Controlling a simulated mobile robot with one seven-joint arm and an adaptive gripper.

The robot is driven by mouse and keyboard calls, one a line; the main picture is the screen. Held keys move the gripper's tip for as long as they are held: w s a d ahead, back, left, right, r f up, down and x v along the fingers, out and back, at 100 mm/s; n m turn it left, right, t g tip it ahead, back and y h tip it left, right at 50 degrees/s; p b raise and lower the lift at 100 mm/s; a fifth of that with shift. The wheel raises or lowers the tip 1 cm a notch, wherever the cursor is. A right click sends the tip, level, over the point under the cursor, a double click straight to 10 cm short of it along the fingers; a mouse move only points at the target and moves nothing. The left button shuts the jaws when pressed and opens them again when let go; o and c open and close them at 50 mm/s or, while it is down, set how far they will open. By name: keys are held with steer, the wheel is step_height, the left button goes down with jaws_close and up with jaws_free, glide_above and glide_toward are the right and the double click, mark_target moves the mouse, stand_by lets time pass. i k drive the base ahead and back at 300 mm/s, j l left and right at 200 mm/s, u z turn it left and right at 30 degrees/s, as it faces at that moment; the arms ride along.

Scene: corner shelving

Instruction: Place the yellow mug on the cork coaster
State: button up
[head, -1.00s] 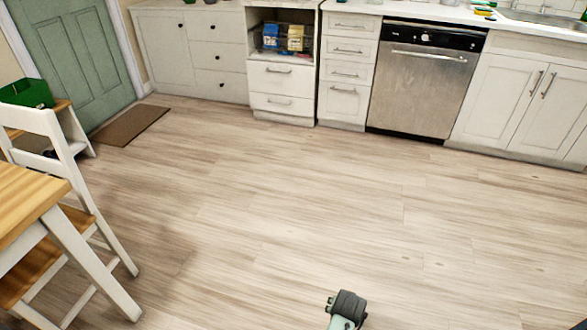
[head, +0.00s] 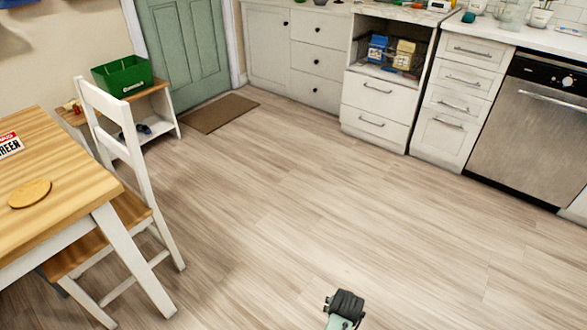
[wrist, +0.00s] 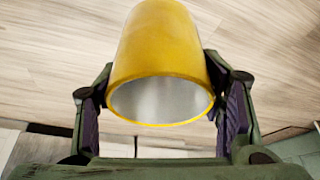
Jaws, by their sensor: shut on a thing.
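The yellow mug (wrist: 162,45) fills the middle of the wrist view, its open rim and pale inside facing the camera. My gripper (wrist: 165,105) is shut on it, with one dark finger pad on each side. In the head view, part of my arm shows at the bottom, but the mug cannot be made out there. A round cork coaster (head: 30,193) lies flat on the wooden table (head: 75,202) at the left of the head view, well apart from my gripper.
A white chair (head: 125,170) stands against the table's right side. A green crate (head: 122,75) sits on a small bench (head: 162,98) behind it. Cabinets (head: 375,105) and a dishwasher (head: 530,130) line the back. The wooden floor (head: 310,200) in the middle is clear.

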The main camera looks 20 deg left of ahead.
mark_target(28, 188)
steer(key=i+l+u, duration=0.25)
steer(key=u, duration=0.2)
steer(key=i+l+u, duration=0.3)
steer(key=u, duration=0.15)
steer(key=i+l+u, duration=0.15)
steer(key=l+u, duration=0.35)
steer(key=i+l+u, duration=0.2)
steer(key=l, duration=0.15)
steer(key=l+u, duration=0.15)
steer(key=l, duration=0.2)
steer(key=k, duration=0.05)
